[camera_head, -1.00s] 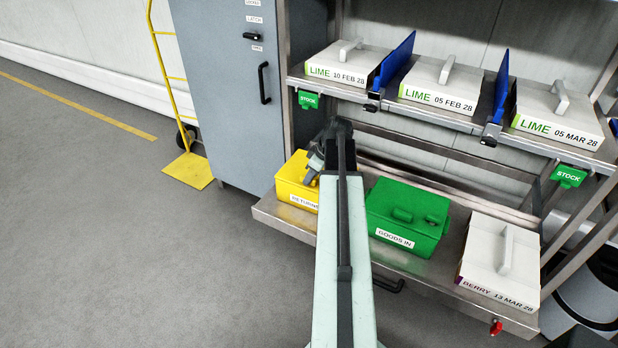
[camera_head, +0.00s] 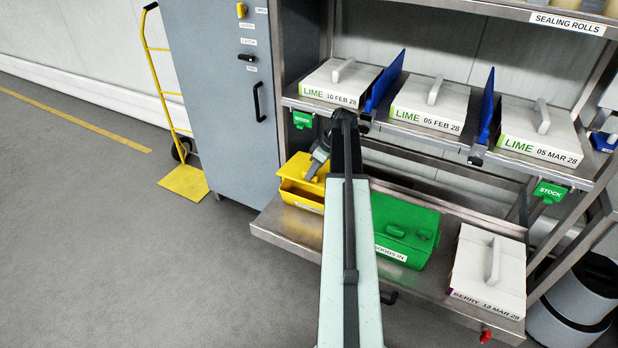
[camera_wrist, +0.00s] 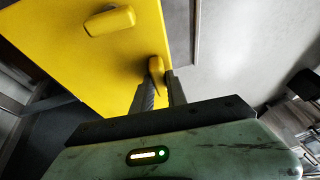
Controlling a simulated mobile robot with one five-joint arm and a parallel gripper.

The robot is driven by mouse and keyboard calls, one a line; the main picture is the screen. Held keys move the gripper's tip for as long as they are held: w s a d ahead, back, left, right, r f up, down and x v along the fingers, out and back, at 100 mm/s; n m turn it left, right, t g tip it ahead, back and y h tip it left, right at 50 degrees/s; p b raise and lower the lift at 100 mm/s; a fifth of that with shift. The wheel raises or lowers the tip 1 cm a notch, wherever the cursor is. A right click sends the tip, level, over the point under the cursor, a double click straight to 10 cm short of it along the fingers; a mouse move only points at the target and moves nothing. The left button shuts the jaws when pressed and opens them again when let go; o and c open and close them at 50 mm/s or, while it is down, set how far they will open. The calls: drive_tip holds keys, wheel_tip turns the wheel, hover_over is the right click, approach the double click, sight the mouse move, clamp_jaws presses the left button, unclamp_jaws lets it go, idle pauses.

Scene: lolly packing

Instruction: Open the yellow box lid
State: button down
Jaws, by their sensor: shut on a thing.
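The yellow box (camera_head: 301,198) stands at the left end of the lower steel shelf. Its yellow lid (camera_head: 297,165) is tilted up, and a dark opening shows between it and the box front. In the wrist view the lid (camera_wrist: 90,50) fills the upper left, with a free yellow handle (camera_wrist: 110,20) on it. My gripper (camera_wrist: 158,85) is shut on a second yellow handle (camera_wrist: 156,67) near the lid's edge. In the head view my gripper (camera_head: 317,163) is at the lid's right side, and my arm hides part of the box.
A green GOODS IN box (camera_head: 405,230) stands to the right, partly behind my arm. A white BERRY carton (camera_head: 480,280) is beyond it. White LIME cartons sit on the upper shelf (camera_head: 420,128). A grey cabinet (camera_head: 220,100) stands at the left. The floor (camera_head: 120,260) at the left is clear.

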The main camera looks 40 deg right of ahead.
drive_tip(key=d+r+p, duration=0.1)
drive_tip(key=w+d+r, duration=0.1)
drive_tip(key=shift+w+d+r+p, duration=0.15)
drive_tip(key=shift+d+r+p, duration=0.15)
drive_tip(key=shift+r+p, duration=0.1)
drive_tip(key=shift+w+d+r+p, duration=0.15)
drive_tip(key=shift+d+r+p, duration=0.05)
drive_tip(key=shift+d, duration=0.2)
drive_tip(key=shift+w+d+r+p, duration=0.15)
drive_tip(key=shift+d+p, duration=0.05)
drive_tip(key=shift+d, duration=0.2)
idle(0.4)
drive_tip(key=c, duration=1.3)
unclamp_jaws()
